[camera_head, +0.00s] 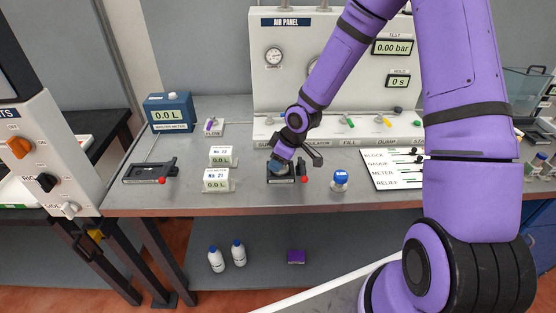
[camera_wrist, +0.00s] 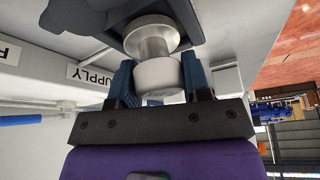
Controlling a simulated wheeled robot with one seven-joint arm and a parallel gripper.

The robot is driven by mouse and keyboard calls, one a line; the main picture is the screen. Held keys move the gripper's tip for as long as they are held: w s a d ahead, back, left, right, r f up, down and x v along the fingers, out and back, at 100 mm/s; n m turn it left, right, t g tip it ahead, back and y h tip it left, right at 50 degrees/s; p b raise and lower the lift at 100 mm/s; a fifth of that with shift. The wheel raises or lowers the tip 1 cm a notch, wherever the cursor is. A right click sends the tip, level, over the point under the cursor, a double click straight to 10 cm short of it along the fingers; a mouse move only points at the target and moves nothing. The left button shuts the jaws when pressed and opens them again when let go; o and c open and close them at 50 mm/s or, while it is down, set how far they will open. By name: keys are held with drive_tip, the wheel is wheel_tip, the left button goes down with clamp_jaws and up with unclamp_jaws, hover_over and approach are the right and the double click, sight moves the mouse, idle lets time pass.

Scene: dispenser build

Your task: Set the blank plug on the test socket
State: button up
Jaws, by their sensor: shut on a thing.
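I cannot tell whether the plug touches, or is seated in, the socket. In the head view my gripper hides the plug.
The air panel (camera_head: 262,88) rises close behind my gripper. A second black fixture (camera_head: 148,172) lies far left. The bench's front edge is near.

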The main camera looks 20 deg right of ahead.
drive_tip(key=shift+f, duration=0.25)
drive_tip(key=o, duration=0.8)
drive_tip(key=shift+c, duration=0.2)
drive_tip(key=v, duration=1.1)
idle(0.3)
drive_tip(key=shift+d+r, duration=0.1)
drive_tip(key=shift+d, duration=0.05)
idle(0.4)
